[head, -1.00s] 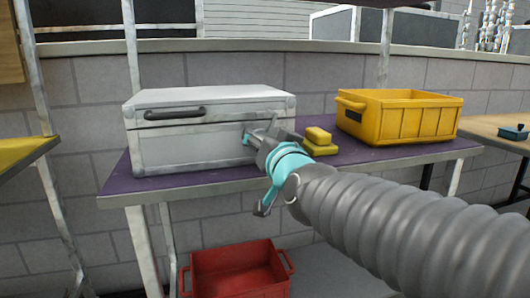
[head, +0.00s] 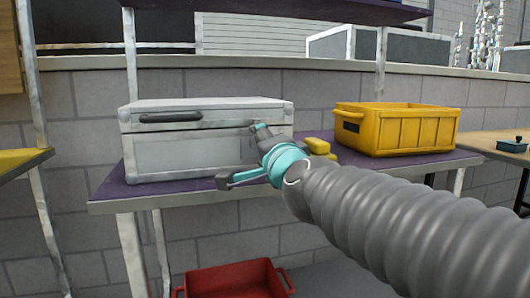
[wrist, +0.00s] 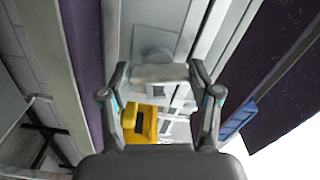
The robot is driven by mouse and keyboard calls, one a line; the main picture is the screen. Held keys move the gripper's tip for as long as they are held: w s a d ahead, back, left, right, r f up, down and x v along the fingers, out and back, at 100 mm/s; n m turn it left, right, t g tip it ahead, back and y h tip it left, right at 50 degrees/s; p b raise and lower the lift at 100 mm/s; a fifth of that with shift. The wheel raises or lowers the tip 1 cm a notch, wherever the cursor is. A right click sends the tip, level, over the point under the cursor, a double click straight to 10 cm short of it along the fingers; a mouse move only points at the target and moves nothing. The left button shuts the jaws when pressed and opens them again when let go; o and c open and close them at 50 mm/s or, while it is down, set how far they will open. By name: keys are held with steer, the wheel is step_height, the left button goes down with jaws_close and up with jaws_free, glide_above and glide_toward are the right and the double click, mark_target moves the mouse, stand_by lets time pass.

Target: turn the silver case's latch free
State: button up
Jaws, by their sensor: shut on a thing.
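The silver case (head: 195,152) stands closed on a purple-topped table, with a dark handle (head: 171,117) on its front. My gripper (head: 259,128) is at the right part of the case's front, near the lid seam. In the wrist view my gripper (wrist: 161,72) has its two fingers on either side of a pale grey latch (wrist: 160,77), shut on it. In the head view the fingers and wrist mostly hide the latch. How far the latch has turned cannot be told.
A yellow crate (head: 405,133) stands to the right on the purple table (head: 205,187), with yellow blocks (head: 318,146) beside my wrist. A red bin (head: 230,281) is below. A shelf (head: 275,12) runs above.

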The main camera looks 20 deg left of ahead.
steer(key=shift+m, duration=1.3)
steer(key=shift+b, duration=0.3)
steer(key=o, duration=1.1)
steer(key=shift+o, duration=0.2)
steer(key=v, duration=1.2)
steer(key=shift+s, duration=0.1)
